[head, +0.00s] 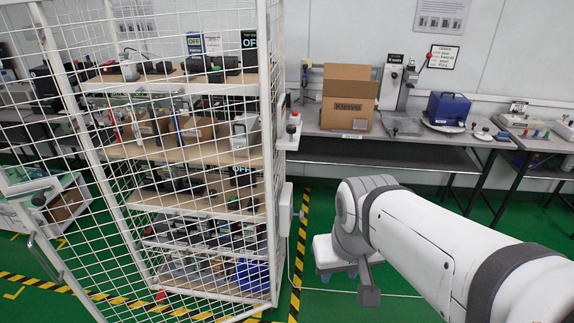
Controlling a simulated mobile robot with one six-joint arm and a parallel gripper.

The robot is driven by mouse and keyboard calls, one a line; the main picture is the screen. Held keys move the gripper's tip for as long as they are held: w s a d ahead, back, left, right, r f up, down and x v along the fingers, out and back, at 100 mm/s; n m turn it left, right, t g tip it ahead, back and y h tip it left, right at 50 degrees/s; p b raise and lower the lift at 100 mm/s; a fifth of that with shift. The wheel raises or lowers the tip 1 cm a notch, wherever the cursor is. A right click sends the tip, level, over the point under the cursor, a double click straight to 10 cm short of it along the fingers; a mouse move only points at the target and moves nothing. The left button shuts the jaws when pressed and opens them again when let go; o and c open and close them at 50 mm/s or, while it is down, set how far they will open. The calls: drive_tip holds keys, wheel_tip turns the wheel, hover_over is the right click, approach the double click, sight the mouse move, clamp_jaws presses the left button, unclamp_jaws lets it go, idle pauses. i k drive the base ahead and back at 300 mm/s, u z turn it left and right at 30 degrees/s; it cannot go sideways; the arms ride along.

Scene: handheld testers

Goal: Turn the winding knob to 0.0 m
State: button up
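I cannot pick out the winding knob or its 0.0 m marking in the head view; the testers are too small and partly hidden behind wire mesh. My white and grey arm reaches in from the lower right and bends down in front of the back bench. At its far end is a white part with a grey piece (369,292) hanging beside it, above the green floor. I cannot make out two fingertips or anything held there.
A mesh cage (262,60) with its door (65,110) swung out on the left encloses shelves of testers. A Klervo carton (350,92), a press stand (405,88) and a blue box (448,108) stand on the back bench (330,131). Green floor lies between.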

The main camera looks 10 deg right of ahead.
sight(300, 214)
drive_tip(key=z, duration=0.35)
drive_tip(key=i, duration=1.05)
drive_tip(key=z, duration=0.5)
drive_tip(key=k, duration=0.9)
drive_tip(key=z, duration=0.2)
drive_tip(key=i, duration=0.9)
drive_tip(key=u, duration=0.1)
